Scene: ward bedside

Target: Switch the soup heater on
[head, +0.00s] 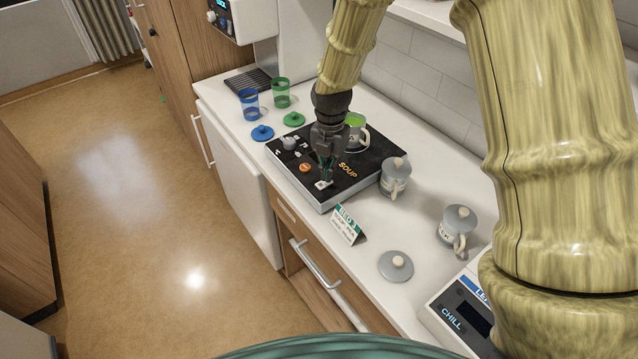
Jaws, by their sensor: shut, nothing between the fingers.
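The soup heater (345,187) is a flat black-topped unit on the white counter, with "SOUP" in orange letters. A grey knob (289,143), an orange round button (305,167) and a small white switch (322,185) line its front edge. A mug with green contents (356,121) stands on its back part, partly behind my arm. My gripper (326,179) points down, shut and empty, with its fingertips right at the white switch. I cannot tell whether they touch it. The fingers partly cover the switch, and its position is unclear.
A sign card (347,225), a loose grey lid (396,266) and a "CHILL" unit (452,318) are nearer.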

